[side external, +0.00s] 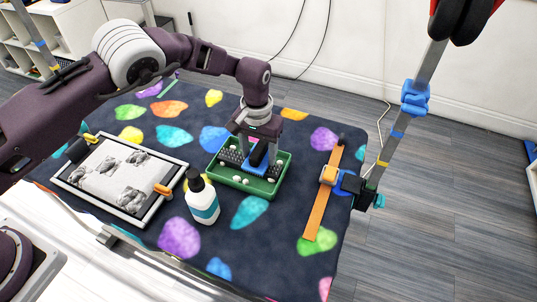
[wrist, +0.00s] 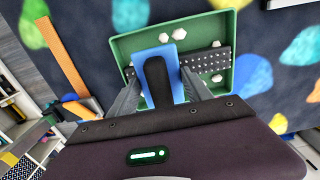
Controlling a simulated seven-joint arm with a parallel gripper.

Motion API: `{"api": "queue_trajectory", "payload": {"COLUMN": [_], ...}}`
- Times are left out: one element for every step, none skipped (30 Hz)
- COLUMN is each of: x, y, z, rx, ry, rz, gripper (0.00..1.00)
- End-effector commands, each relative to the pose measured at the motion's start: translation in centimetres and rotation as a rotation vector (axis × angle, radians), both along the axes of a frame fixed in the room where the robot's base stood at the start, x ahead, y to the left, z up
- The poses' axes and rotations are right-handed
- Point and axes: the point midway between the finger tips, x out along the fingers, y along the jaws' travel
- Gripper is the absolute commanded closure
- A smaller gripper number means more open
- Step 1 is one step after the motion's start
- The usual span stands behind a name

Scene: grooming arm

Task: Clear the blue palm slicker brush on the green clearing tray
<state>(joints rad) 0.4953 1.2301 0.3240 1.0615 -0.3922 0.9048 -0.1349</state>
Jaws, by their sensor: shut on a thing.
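The green clearing tray (side external: 232,184) lies on the patterned table cover, right of the white bottle. It also shows in the wrist view (wrist: 232,33). The blue palm slicker brush (side external: 252,169) has a blue plate and a black handle, and is at the tray. In the wrist view the brush (wrist: 178,57) is over the tray floor, between my fingers. My gripper (side external: 259,160) is shut on the brush. I cannot tell whether the brush touches the tray floor. The brush's underside is hidden.
A white bottle with a teal label (side external: 203,203) stands close to the tray's left. A framed picture panel (side external: 118,178) lies further left. White lumps (wrist: 218,78) lie in the tray.

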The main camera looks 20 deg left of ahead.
Motion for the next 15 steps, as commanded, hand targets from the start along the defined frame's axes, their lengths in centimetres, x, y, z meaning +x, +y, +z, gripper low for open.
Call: {"api": "queue_trajectory", "payload": {"x": [-0.1,-0.1,0.0,0.0,-0.1,-0.1,-0.1,-0.1,-0.1,-0.1,-0.1,-0.1,-0.1,-0.1,-0.1], "y": [0.9,1.3,1.9,2.3,2.6,2.9,3.1,3.2,3.2,3.3,3.2,3.2,3.2,3.2,3.2], "z": [0.0,0.0,0.0,-0.1,-0.1,-0.1,-0.1,-0.1,-0.1,-0.1,-0.1,-0.1,-0.1,-0.1,-0.1], "rx": [0.001,0.001,0.001,0.001,0.001,0.002,0.002,0.002,0.002,0.002,0.002,0.002,0.003,0.003,0.003], "ry": [0.003,0.003,0.002,0.003,0.003,0.002,0.002,0.002,0.002,0.002,0.002,0.002,0.002,0.002,0.002], "rz": [0.003,0.003,0.004,0.003,0.001,0.000,0.000,0.000,0.000,-0.001,-0.001,-0.001,-0.001,-0.001,-0.001], "gripper": [0.75,0.75,0.75,0.75,0.75,0.75,0.75,0.75,0.75,0.75,0.75,0.75,0.75,0.75,0.75]}}
